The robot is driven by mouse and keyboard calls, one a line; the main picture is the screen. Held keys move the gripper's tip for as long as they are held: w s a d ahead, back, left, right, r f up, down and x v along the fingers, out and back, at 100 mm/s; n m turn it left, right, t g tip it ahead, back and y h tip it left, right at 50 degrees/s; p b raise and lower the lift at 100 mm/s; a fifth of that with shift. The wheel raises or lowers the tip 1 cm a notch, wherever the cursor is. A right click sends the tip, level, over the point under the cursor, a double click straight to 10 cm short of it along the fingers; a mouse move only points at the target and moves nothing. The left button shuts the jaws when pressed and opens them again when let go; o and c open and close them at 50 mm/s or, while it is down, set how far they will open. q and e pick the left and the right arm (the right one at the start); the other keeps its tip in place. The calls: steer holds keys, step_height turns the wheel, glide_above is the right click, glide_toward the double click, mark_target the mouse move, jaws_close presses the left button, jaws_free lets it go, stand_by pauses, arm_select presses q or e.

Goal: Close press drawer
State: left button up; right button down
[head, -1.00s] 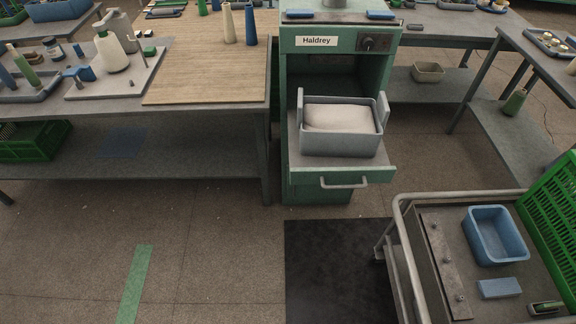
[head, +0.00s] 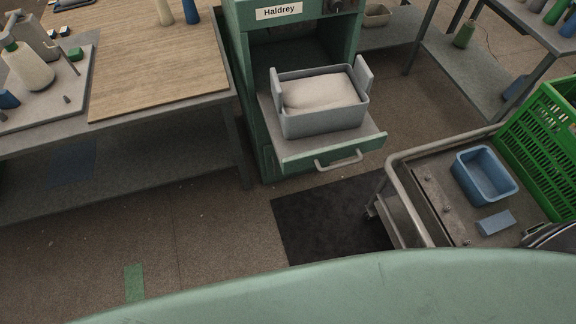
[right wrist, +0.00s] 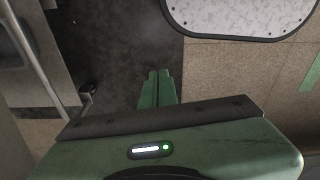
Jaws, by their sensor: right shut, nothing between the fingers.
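The green press (head: 250,85), labelled "Haldrey", stands near the middle of the head view. Its drawer (head: 372,142) is pulled out towards me, with a pale bar handle (head: 338,160) on its green front. A grey bin (head: 322,122) holding a white, cushion-like block (head: 318,92) sits on the drawer. My right gripper (right wrist: 157,78) shows in the right wrist view, its green fingers together and empty above the floor. No drawer or handle can be made out near it there. My left gripper is not in view.
A workbench (head: 160,75) stands left of the press. A cart with a metal rail (head: 405,185) stands at the right, carrying a blue bin (head: 486,175) and a green crate (head: 545,140). A black mat (head: 325,222) lies on the floor before the drawer.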

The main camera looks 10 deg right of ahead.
steer(key=w+a+r+n+t+y, duration=0.15)
steer(key=w+r, duration=0.35)
steer(key=r, duration=0.5)
steer(key=w+a+r+n+t+p, duration=0.1)
steer(key=w+a+r+n, duration=0.3)
steer(key=r, duration=0.7)
steer(key=w+r+n+t+y, duration=0.1)
steer(key=w+r, duration=0.6)
steer(key=r, duration=0.3)
steer(key=n+y+p, duration=0.1)
steer(key=n+y, duration=0.1)
steer(key=n, duration=0.7)
glide_toward(285, 174)
step_height(285, 174, down, 3)
steer(key=s+a, duration=0.1)
steer(key=s, duration=0.1)
steer(key=shift+w+a+f+p, duration=0.15)
steer(key=shift+w+p, duration=0.1)
steer(key=shift+w, duration=0.75)
steer(key=shift+w+a+f+p, duration=0.15)
steer(key=shift+w+p, duration=0.1)
steer(key=shift+w, duration=0.7)
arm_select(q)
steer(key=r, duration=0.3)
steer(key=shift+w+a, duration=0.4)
